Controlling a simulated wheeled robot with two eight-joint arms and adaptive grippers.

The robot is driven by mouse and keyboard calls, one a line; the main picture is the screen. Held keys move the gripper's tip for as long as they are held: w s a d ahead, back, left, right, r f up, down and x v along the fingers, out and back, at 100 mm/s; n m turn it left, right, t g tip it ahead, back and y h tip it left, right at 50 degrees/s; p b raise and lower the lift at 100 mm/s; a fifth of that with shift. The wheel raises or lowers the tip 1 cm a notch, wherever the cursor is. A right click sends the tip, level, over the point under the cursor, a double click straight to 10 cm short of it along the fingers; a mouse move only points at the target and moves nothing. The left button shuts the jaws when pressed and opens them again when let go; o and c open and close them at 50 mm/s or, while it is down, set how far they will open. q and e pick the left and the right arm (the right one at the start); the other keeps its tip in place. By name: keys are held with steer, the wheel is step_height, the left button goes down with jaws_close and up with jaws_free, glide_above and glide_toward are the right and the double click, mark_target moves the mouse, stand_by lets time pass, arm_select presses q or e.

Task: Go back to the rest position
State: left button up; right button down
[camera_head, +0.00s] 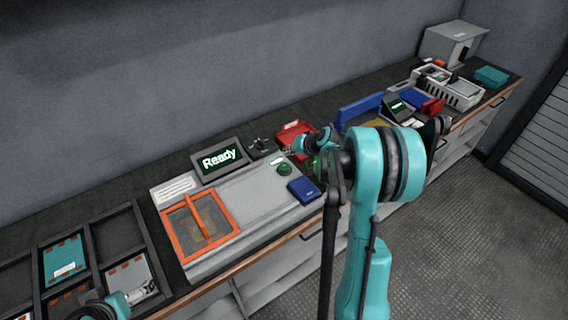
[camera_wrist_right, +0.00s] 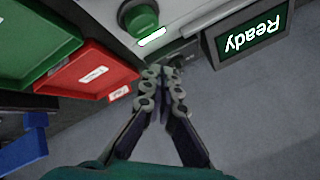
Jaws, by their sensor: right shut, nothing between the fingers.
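My right gripper (camera_head: 287,151) reaches over the back of the grey test station (camera_head: 245,195), near the red tray (camera_head: 292,130). In the right wrist view my right gripper (camera_wrist_right: 163,74) has its fingertips together with nothing between them. It is apart from the green button (camera_wrist_right: 142,18). My left gripper (camera_head: 142,292) shows small at the lower left, over the dark compartment tray (camera_head: 98,240); its jaws are too small to make out.
The screen (camera_head: 221,158) reads "Ready". An orange-framed window (camera_head: 200,225) and a blue box (camera_head: 303,190) are on the station. A green tray (camera_wrist_right: 35,40) lies beside the red one. Blue and red bins and a grey box (camera_head: 452,43) stand farther right along the counter. Open floor is at right.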

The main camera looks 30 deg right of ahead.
stand_by(0.4)
steer(key=s+a+r+n+g, duration=0.1)
steer(key=s+a+r+n, duration=0.1)
steer(key=s+a+r, duration=0.4)
steer(key=s+a+r+n, duration=0.1)
steer(key=s+a+r, duration=0.25)
steer(key=a, duration=0.45)
steer(key=s+a+n, duration=0.1)
steer(key=s+a, duration=0.2)
steer(key=s, duration=0.3)
steer(key=s+a+n+h, duration=0.1)
steer(key=s+a, duration=0.1)
steer(key=s, duration=0.4)
steer(key=s+a+f+n, duration=0.1)
steer(key=s+a+n, duration=0.1)
steer(key=s, duration=0.4)
steer(key=shift+a+g+h, duration=0.3)
steer(key=shift+a+g, duration=0.1)
steer(key=shift+a, duration=0.4)
